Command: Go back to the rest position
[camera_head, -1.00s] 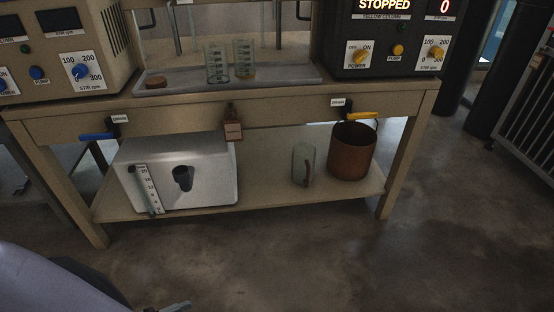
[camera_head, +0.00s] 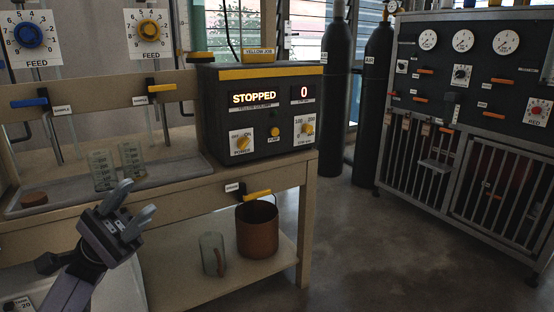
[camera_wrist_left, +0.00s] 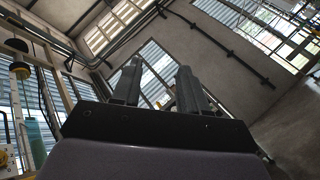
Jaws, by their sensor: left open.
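My left gripper (camera_head: 131,208) is raised in front of the bench in the head view, its fingers pointing up and to the right. It is open with nothing between the fingers. In the left wrist view its two fingers (camera_wrist_left: 156,88) stand apart against the windows and ceiling. My right gripper shows in neither current view.
A wooden bench (camera_head: 310,165) carries a black control box (camera_head: 262,130) reading STOPPED, and a tray (camera_head: 70,190) with two glass beakers. A copper pot (camera_head: 257,230) and a glass jug (camera_head: 212,254) stand on the lower shelf. The floor (camera_head: 400,250) at right is clear.

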